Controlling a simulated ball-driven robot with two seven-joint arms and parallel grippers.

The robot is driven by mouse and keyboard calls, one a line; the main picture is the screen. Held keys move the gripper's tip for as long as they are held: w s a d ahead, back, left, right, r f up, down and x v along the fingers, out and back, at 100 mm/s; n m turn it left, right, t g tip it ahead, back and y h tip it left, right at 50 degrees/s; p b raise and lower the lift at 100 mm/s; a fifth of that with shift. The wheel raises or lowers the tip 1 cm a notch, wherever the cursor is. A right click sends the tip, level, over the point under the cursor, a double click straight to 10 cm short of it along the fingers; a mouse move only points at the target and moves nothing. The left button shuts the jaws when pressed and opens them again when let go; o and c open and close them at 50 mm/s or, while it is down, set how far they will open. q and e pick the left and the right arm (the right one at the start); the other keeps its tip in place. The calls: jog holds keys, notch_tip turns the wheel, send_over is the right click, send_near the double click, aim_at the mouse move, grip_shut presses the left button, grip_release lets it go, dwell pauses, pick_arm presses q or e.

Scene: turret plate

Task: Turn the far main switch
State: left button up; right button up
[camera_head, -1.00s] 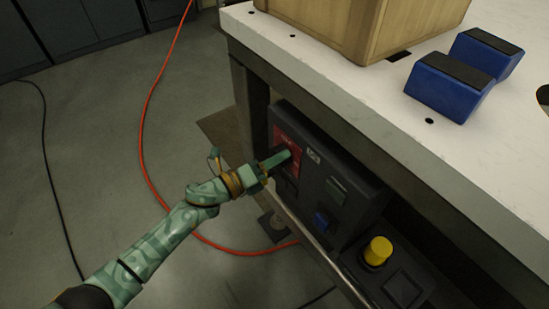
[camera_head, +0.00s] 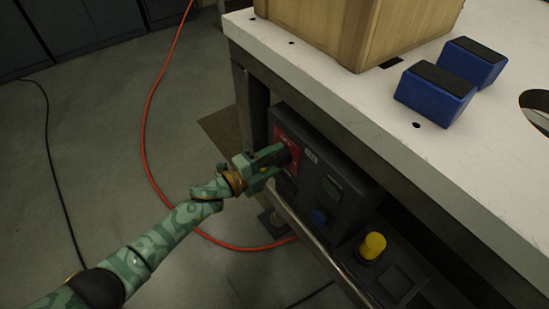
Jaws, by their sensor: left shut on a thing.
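The main switch sits on a red panel (camera_head: 291,142) at the far end of a dark control box (camera_head: 322,168) under the table edge. My left gripper (camera_head: 281,156) is at the red panel, shut on the dark switch handle (camera_head: 286,153). The fingers hide most of the handle, so its angle cannot be told. My right gripper is not in view.
A white table (camera_head: 340,92) overhangs the box, with a wooden crate (camera_head: 335,35) and blue blocks (camera_head: 436,93) on top. A yellow knob (camera_head: 373,245) stands on a lower box in front. An orange cable (camera_head: 146,120) crosses the floor.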

pick_arm(q)
jog(key=shift+a, duration=0.1)
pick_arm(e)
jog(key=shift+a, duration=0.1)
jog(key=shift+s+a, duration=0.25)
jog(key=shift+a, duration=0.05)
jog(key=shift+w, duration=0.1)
pick_arm(q)
jog(key=o, duration=1)
jog(key=shift+f, duration=0.1)
jog(key=shift+a, duration=0.1)
jog(key=shift+s+a, duration=0.25)
jog(key=shift+a, duration=0.05)
jog(key=p+v, duration=0.4)
jog(key=v, duration=1.1)
jog(key=shift+s+a, duration=0.1)
jog(key=shift+s, duration=0.05)
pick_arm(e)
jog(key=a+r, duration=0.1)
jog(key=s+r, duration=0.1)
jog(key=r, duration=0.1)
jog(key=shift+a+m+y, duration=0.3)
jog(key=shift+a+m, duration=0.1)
